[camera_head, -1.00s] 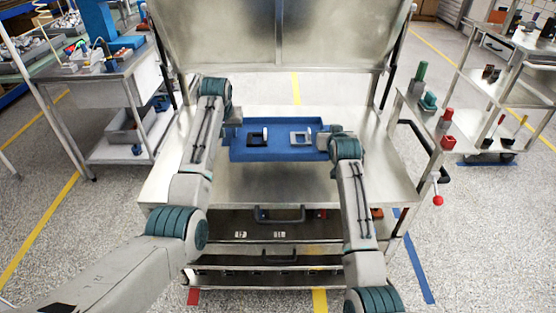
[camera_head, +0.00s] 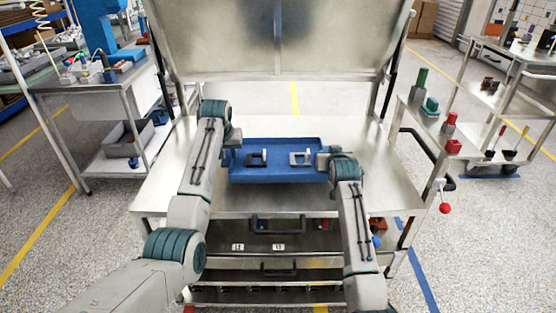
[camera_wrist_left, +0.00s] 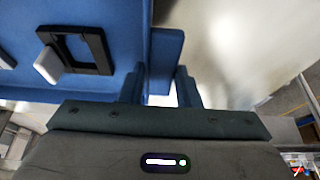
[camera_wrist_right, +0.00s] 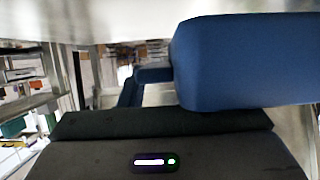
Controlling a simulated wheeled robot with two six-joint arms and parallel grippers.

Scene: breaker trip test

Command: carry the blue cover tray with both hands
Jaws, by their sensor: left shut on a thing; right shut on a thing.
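The blue cover tray (camera_head: 275,175) is between my two grippers in the head view, in front of the upright metal panel, over the steel cart top. It looks about level; any gap beneath it cannot be judged.
The steel cart top (camera_head: 160,185) has bare room on both sides and in front of the tray. The tall metal panel (camera_head: 215,40) stands behind. A red ball knob (camera_head: 445,208) sticks out at the right. Side shelves (camera_head: 480,105) stand right, a workbench (camera_head: 110,80) left.

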